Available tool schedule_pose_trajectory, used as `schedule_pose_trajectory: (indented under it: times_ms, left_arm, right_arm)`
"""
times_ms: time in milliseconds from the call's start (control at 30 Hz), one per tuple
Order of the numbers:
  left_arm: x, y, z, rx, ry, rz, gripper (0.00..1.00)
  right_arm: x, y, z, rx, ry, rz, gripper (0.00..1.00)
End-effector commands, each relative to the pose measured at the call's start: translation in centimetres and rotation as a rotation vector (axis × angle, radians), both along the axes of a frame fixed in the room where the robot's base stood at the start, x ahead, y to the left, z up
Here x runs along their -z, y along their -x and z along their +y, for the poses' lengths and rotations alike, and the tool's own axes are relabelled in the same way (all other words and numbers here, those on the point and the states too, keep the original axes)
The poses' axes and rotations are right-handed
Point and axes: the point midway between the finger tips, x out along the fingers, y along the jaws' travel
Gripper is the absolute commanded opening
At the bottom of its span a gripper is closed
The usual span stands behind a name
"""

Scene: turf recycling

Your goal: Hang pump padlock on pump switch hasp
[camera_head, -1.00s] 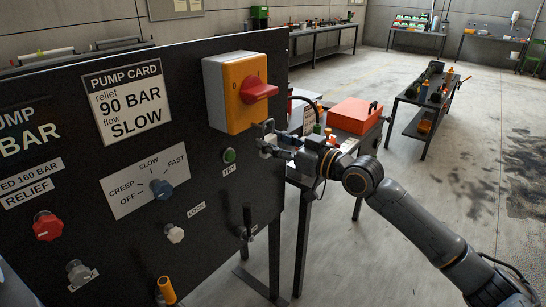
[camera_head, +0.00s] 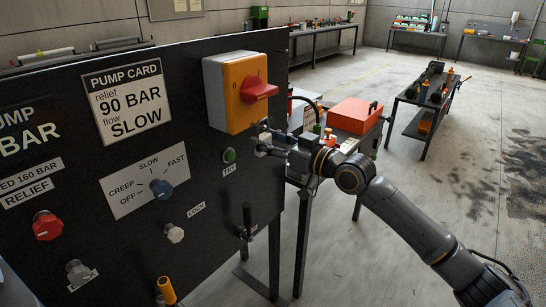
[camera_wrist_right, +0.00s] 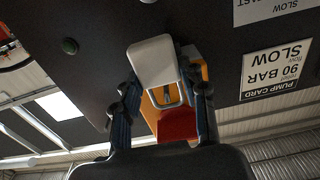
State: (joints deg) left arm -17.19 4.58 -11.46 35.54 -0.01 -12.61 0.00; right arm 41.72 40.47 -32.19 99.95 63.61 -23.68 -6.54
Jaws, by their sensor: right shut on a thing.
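The pump switch (camera_head: 229,98) is an orange-yellow box with a red handle (camera_head: 259,89) on the black panel. My right gripper (camera_head: 266,147) is just below it, at the panel's right edge. It is shut on the pump padlock, whose pale grey body (camera_wrist_right: 152,61) and metal shackle (camera_wrist_right: 166,96) show in the right wrist view. The shackle lies in front of the orange-yellow box, near the red handle (camera_wrist_right: 178,124). The hasp is not clearly distinguishable, and I cannot tell whether the shackle is through it. My left gripper is not in view.
The panel carries a green button (camera_head: 229,156), a blue knob (camera_head: 161,188), a red knob (camera_head: 47,226) and a lever (camera_head: 246,222). Behind my right gripper stands a bench with a red toolbox (camera_head: 355,116).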

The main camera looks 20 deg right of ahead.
Motion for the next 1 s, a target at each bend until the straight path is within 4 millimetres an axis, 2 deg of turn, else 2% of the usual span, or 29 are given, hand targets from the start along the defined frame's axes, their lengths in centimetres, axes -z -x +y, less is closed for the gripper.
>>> schedule_pose_trajectory:
  times_ms: [1000]
  left_arm:
    - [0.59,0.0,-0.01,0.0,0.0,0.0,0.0]
  right_arm:
    - [0.56,-0.81,0.57,0.0,0.0,-0.001,0.08]
